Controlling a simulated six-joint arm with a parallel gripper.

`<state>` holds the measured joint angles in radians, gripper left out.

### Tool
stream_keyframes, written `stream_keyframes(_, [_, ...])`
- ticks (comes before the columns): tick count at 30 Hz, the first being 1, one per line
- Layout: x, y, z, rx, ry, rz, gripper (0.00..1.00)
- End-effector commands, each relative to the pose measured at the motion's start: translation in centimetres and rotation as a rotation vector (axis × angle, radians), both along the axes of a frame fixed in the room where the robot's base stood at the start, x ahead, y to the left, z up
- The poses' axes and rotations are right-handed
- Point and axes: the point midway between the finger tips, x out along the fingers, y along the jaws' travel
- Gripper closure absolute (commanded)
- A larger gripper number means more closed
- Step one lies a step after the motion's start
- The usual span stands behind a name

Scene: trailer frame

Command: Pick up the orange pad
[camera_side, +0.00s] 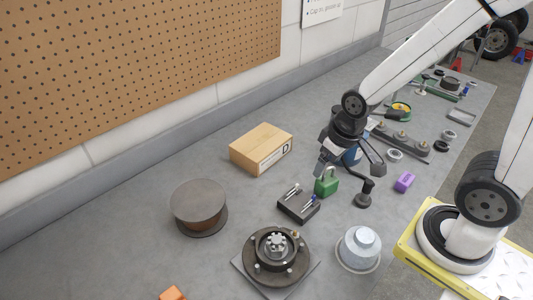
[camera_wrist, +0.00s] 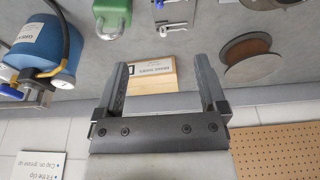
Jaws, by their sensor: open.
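An orange block (camera_side: 172,293), which looks like the orange pad, is at the bottom edge of the side view, partly cut off by the frame. It lies on the grey bench, left of the hub. I cannot see it in the wrist view. My gripper (camera_side: 350,165) is above the far middle of the bench, well up and right of the orange block. In the wrist view my gripper (camera_wrist: 160,75) has its two fingers wide apart with nothing held between them.
A cardboard box (camera_side: 261,149), a brown spool (camera_side: 199,205), a black block with bolts (camera_side: 298,207), a green padlock (camera_side: 326,182), a hub on a plate (camera_side: 277,257) and a grey cap (camera_side: 358,248) stand on the bench. A blue tank (camera_wrist: 45,50) is near my gripper. Bench at front left is clear.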

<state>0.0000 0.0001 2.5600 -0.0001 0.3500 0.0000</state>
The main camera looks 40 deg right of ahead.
Motion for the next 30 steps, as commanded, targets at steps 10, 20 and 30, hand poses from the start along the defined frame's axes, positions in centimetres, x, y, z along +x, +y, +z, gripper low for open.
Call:
stream_keyframes(10, [0.1,0.0,0.7,0.0,-0.004,0.0,0.09])
stream_keyframes(20, [0.1,0.0,3.6,0.0,-0.004,0.0,0.09])
stream_keyframes(30, [0.2,1.1,4.8,0.051,0.027,-0.05,0.09])
